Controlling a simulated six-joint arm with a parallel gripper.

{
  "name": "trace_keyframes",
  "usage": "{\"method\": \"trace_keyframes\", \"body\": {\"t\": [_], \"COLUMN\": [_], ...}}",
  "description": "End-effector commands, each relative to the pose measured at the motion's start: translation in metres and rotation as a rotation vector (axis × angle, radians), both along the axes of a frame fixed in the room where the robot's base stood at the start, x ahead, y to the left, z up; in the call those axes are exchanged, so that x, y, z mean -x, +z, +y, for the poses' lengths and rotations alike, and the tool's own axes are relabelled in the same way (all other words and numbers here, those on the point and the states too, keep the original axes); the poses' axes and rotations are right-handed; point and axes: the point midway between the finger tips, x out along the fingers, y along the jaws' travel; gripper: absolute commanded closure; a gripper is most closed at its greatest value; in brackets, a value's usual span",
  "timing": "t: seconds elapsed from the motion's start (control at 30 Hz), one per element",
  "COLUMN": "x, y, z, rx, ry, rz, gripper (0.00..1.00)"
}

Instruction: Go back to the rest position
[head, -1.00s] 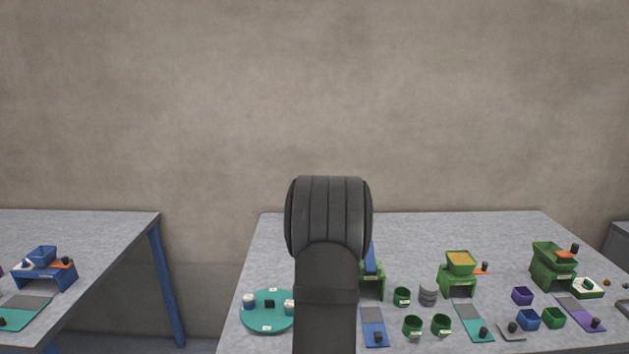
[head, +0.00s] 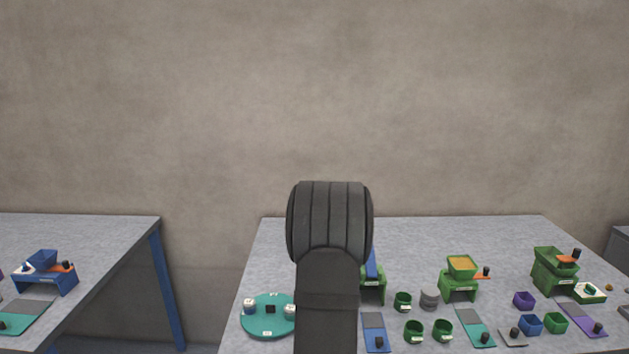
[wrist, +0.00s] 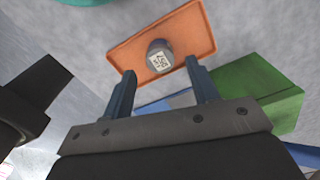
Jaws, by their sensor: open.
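My gripper (wrist: 159,66) shows in the wrist view with its two dark fingers spread apart and nothing held between them. An orange plate (wrist: 190,30) with a dark knob (wrist: 159,54) lies just beyond the fingertips. The knob has a white label on top and appears between the fingertips, apart from both. How far the fingertips are from the plate I cannot tell. In the head view my dark arm rises in the middle and my gripper is hidden behind it.
A green block-like part (wrist: 255,90) is close to the right finger in the wrist view. The grey table (head: 400,235) carries a teal disc (head: 268,328), green cups (head: 413,331), a green hopper stand (head: 461,278) and a taller one (head: 553,268). The table's back strip is clear.

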Motion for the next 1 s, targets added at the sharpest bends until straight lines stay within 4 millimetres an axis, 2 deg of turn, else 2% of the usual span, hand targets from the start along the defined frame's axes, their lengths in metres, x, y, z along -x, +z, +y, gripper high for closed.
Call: {"method": "trace_keyframes", "body": {"t": [0.13, 0.27, 0.3, 0.4, 0.87, 0.9, 1.0], "x": [0.001, 0.001, 0.000, -0.001, 0.000, 0.001, 0.001], "y": [-0.012, -0.033, -0.032, -0.007, 0.086, 0.073, 0.051], "z": [0.000, 0.000, 0.000, 0.000, 0.000, 0.000, 0.000], "rx": [0.000, 0.000, 0.000, 0.000, 0.000, -0.001, -0.001], "ry": [0.000, 0.000, 0.000, 0.000, 0.000, 0.000, 0.000], "rz": [0.004, 0.005, 0.000, -0.005, -0.004, 0.006, 0.006], "gripper": [0.45, 0.45, 0.45, 0.45, 0.45, 0.45, 0.45]}}
